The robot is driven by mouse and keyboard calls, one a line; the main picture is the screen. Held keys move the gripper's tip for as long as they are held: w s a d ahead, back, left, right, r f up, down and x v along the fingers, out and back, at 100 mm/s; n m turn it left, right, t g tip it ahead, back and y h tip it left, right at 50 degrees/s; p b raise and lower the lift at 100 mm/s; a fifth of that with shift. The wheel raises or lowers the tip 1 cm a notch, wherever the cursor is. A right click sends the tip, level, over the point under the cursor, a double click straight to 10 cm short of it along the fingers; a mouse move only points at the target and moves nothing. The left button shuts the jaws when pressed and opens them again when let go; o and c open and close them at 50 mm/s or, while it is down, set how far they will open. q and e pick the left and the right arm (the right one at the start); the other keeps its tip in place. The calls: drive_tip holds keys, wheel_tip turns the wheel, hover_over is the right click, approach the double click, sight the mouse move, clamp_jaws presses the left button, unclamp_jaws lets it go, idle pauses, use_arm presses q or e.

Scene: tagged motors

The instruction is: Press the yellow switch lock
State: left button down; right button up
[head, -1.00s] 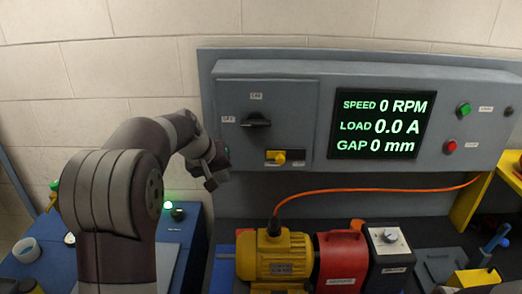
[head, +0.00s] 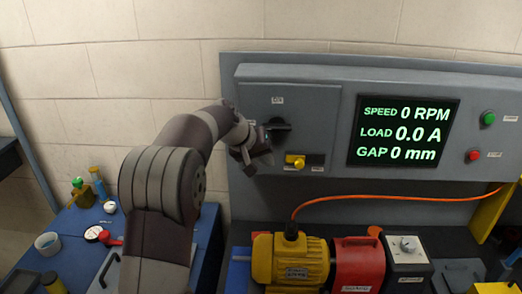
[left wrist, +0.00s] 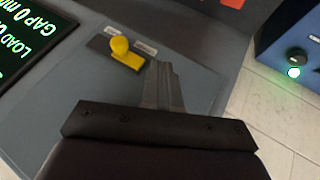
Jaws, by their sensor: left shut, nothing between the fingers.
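The yellow switch lock (head: 295,161) is a small yellow knob on a dark plate, low on the left of the grey control panel. In the left wrist view the yellow switch lock (left wrist: 122,50) lies a little up and left of the fingertips. My left gripper (head: 262,164) is shut and empty, just left of the lock in the head view. The shut fingers also show in the left wrist view (left wrist: 160,68). They look apart from the yellow part; whether they touch the panel I cannot tell. My right gripper is not in view.
A black rotary switch (head: 278,124) sits above the lock, close to my gripper. A screen (head: 403,131) reads 0 RPM, 0.0 A and 0 mm. A yellow motor (head: 290,258) and a red coupling guard (head: 357,260) stand below. An orange cable (head: 380,194) runs beneath the panel.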

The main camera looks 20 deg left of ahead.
sight(286, 162)
use_arm(q)
drive_tip(key=w+d+f+p, duration=0.2)
drive_tip(key=w+d+p, duration=0.1)
drive_tip(key=shift+w+d, duration=0.15)
drive_tip(key=shift+w+d+f+p, duration=0.1)
drive_tip(key=shift+d+p, duration=0.1)
drive_tip(key=shift+d, duration=0.2)
drive_tip(key=shift+w+d+p, duration=0.1)
drive_tip(key=shift+d+p, duration=0.05)
drive_tip(key=shift+d, duration=0.2)
drive_tip(key=shift+a+f, duration=0.1)
drive_tip(key=shift+a, duration=0.05)
drive_tip(key=d, duration=0.2)
drive_tip(key=w+d, duration=0.1)
drive_tip(key=d, duration=0.1)
drive_tip(key=d+p, duration=0.1)
drive_tip(key=d, duration=0.1)
drive_tip(key=shift+w, duration=0.35)
drive_tip(key=shift+a, duration=0.1)
